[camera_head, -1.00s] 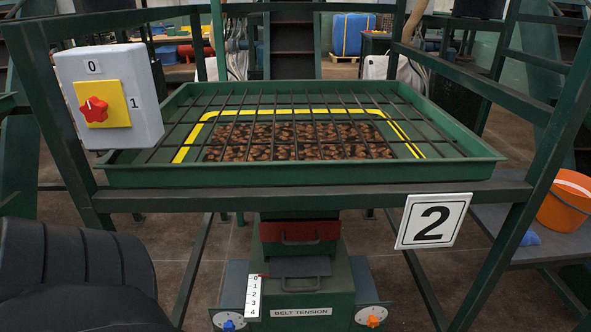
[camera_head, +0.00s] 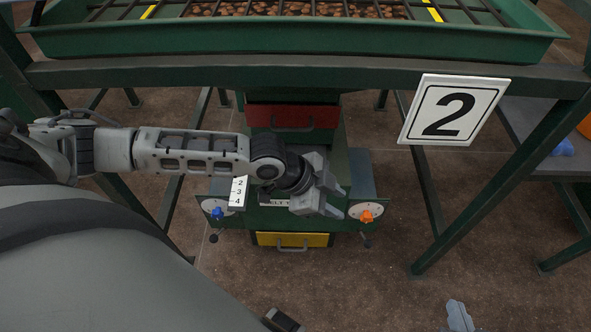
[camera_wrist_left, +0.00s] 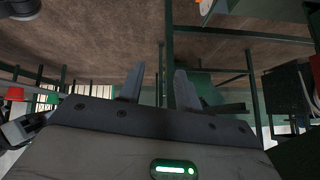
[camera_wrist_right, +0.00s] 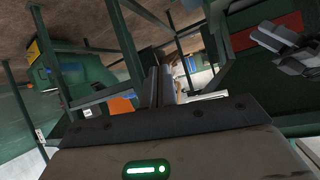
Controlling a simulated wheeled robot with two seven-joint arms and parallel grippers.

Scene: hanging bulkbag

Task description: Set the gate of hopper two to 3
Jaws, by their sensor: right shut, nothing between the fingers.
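Hopper two is the green hopper under the plate marked 2 (camera_head: 452,112). Its red front with a handle (camera_head: 290,117) shows below the frame beam. A white scale (camera_head: 238,191) shows 2, 3 and 4; its upper part is hidden behind my left arm. The grey handle below the red front is also hidden. My left gripper (camera_head: 332,196) is open and empty in front of the hopper, over the belt tension label; its fingers stand apart in the left wrist view (camera_wrist_left: 160,86). My right gripper (camera_wrist_right: 159,88) is shut and empty; its tip shows at the bottom of the head view (camera_head: 459,315).
A blue knob (camera_head: 217,213) and an orange knob (camera_head: 366,216) sit on dials at either side. A yellow drawer front (camera_head: 291,240) with a handle is below. Green frame legs stand on both sides.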

